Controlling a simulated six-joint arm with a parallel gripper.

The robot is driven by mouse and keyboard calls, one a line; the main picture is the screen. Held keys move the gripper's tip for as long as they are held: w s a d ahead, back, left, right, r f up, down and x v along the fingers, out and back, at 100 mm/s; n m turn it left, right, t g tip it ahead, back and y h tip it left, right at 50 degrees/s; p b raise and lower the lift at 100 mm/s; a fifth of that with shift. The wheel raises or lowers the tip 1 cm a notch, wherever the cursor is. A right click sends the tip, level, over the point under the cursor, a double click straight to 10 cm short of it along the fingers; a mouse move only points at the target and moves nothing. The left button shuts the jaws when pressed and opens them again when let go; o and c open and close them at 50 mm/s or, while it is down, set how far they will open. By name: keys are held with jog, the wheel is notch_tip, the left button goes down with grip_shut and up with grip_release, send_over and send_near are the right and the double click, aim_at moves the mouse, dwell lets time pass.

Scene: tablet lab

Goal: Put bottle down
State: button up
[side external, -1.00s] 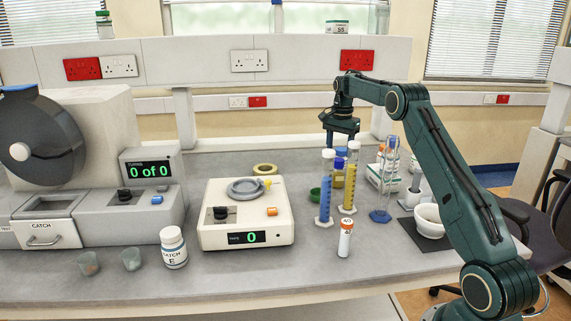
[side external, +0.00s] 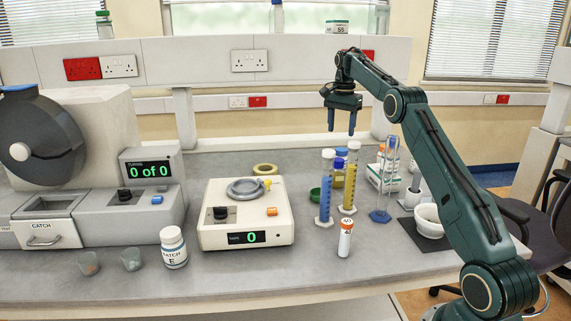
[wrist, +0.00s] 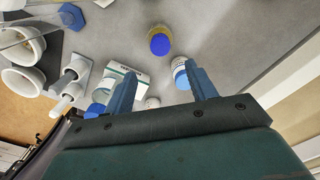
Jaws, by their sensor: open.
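My gripper (side external: 341,131) is open and empty, with its fingers pointing down above the measuring cylinders and small bottles. In the wrist view its two fingers (wrist: 160,72) are spread with nothing held between them. A blue-capped bottle with a yellowish body (wrist: 159,42) stands upright on the bench beyond the fingertips, apart from them. Another bottle with a pale cap and blue edge (wrist: 181,72) stands beside the right finger in the picture, partly hidden. In the side view a dark blue cap (side external: 340,163) shows behind the cylinders, which hide most of the bottle below it.
A blue-filled cylinder (side external: 325,190) and a yellow-filled cylinder (side external: 350,185) stand close below my gripper. An empty cylinder (side external: 385,185), boxes (side external: 383,178) and a white mortar (side external: 429,221) are to the right. A white labelled bottle (side external: 173,248) stands left.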

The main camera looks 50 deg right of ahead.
dwell(0.4)
jog(key=s+a+r+n+t, duration=0.1)
jog(key=s+a+r+n, duration=0.25)
jog(key=a, duration=0.45)
jog(key=s+a+r+n+t+h, duration=0.1)
jog(key=s+a+r+n, duration=0.1)
jog(key=a+r, duration=0.45)
jog(key=s+a+r+n+t, duration=0.1)
jog(key=s+a+r+n, duration=0.15)
jog(key=a, duration=0.65)
jog(key=s+a+f+n+t, duration=0.1)
jog(key=s+a+f+n, duration=0.2)
jog(key=s+a, duration=0.2)
jog(key=s+a+f+n, duration=0.3)
jog(key=s+a, duration=0.2)
jog(key=s, duration=0.5)
jog(key=s+a+f+n+t+y, duration=0.1)
jog(key=s+a+f+n, duration=0.3)
jog(key=s, duration=0.3)
jog(key=shift+s+a+t, duration=0.3)
jog(key=shift+a, duration=0.2)
